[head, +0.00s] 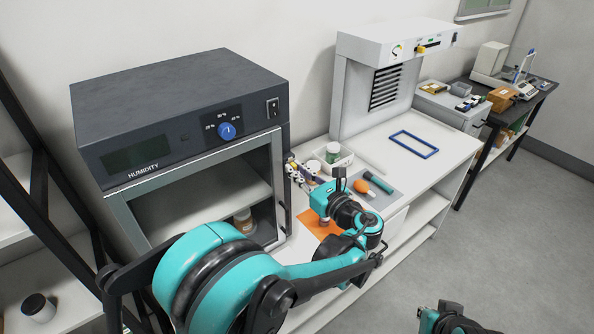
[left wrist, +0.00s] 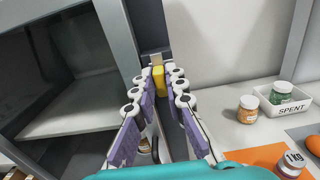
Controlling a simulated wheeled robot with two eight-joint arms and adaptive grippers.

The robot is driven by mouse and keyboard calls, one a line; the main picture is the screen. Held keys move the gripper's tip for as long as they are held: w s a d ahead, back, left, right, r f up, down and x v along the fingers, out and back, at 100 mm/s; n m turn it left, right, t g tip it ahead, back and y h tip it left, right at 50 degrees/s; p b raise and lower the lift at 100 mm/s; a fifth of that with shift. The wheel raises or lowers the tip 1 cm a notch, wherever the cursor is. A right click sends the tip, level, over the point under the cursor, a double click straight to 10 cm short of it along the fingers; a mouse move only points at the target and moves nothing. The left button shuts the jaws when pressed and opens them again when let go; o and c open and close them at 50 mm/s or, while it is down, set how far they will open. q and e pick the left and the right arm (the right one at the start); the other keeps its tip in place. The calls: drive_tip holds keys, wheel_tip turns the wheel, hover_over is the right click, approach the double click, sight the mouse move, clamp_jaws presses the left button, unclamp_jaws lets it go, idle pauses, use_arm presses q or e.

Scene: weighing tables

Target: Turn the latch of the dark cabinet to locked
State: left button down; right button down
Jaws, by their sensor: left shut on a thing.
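The dark cabinet (head: 185,100) stands at the left in the head view, with a dark top, a HUMIDITY panel and a grey-framed glass front that looks closed. My left gripper (head: 303,170) is at the cabinet's right front edge. In the left wrist view, the jaws of my left gripper (left wrist: 160,88) are closed around a small yellow piece, which looks like the latch (left wrist: 158,76). The fingers hide its sides, and I cannot tell its turn from here. In the head view the gripper covers the latch. My right gripper is out of view.
A white bench (head: 395,150) to the right holds a SPENT bin (left wrist: 290,108), jars, an orange mat (head: 318,224) and a blue frame (head: 414,144). A white hood (head: 385,75) stands behind. A black handle (head: 283,218) sits low on the cabinet front.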

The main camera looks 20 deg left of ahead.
use_arm(q)
drive_tip(key=shift+n, duration=0.4)
drive_tip(key=shift+s+a+f+n+b, duration=0.1)
drive_tip(key=shift+n+b, duration=0.2)
drive_tip(key=shift+n, duration=2.55)
drive_tip(key=shift+s+f+n+b, duration=0.1)
drive_tip(key=shift+n+b, duration=0.25)
drive_tip(key=shift+n, duration=2.45)
drive_tip(key=shift+a+f+n+b, duration=0.1)
drive_tip(key=shift+n+b, duration=0.2)
drive_tip(key=shift+n, duration=2.55)
drive_tip(key=c, duration=1.6)
unclamp_jaws()
drive_tip(key=shift+o, duration=0.2)
drive_tip(key=shift+d, duration=0.1)
